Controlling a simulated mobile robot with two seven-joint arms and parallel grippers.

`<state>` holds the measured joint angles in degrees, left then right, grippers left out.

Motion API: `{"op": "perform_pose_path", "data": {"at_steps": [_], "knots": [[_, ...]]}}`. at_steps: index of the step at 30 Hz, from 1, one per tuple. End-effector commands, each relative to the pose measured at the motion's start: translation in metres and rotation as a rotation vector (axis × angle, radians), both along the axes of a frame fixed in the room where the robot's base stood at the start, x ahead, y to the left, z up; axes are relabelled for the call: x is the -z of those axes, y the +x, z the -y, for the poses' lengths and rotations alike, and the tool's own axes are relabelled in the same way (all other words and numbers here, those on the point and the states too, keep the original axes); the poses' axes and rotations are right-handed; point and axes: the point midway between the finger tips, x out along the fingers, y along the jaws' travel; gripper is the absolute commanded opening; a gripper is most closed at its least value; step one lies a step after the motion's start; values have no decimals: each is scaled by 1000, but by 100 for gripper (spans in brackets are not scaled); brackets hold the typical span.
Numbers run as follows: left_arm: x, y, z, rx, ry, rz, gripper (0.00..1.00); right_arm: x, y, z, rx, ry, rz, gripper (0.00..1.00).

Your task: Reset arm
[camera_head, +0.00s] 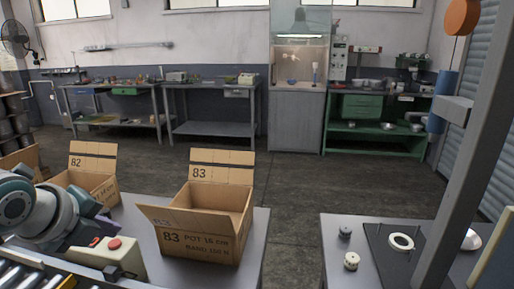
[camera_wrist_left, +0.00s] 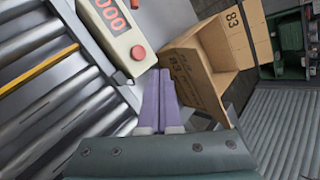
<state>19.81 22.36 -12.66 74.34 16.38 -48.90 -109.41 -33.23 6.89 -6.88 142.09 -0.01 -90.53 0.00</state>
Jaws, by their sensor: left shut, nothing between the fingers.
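My left arm comes in from the left in the head view, bent low over the front left corner, beside the box marked 83. In the left wrist view, my left gripper (camera_wrist_left: 160,74) has its two purple fingers together, with nothing between them. The fingers point between a control box (camera_wrist_left: 118,28) with a red button and the open cardboard box (camera_wrist_left: 195,62). In the head view the fingers are mostly hidden near the control box (camera_head: 108,259). My right gripper is not in view.
The open box marked 83 (camera_head: 190,243) stands on a grey table (camera_head: 255,250), with the box marked 82 (camera_head: 92,162) behind it. Metal rollers (camera_head: 35,275) lie at front left. A right table (camera_head: 335,232) holds small parts beside a grey post (camera_head: 470,150). The floor between is clear.

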Motion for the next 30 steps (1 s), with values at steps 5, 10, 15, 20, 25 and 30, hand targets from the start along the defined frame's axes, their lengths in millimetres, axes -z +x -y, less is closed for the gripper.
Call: {"op": "perform_pose_path", "data": {"at_steps": [5, 10, 15, 20, 25, 30], "knots": [[31, -89, 63, -353, -367, -136, 0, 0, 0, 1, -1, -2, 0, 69], [28, -175, 95, -822, -671, -236, 0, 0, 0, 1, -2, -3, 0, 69], [11, -242, 104, -1251, -867, -273, 0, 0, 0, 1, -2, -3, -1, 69], [-10, -295, 103, -1635, -996, -259, 0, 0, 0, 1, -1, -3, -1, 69], [-75, -292, 103, -1642, -1002, -254, 0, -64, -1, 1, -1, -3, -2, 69], [-135, -292, 103, -1639, -1002, -254, 0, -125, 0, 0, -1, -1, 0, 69]]}}
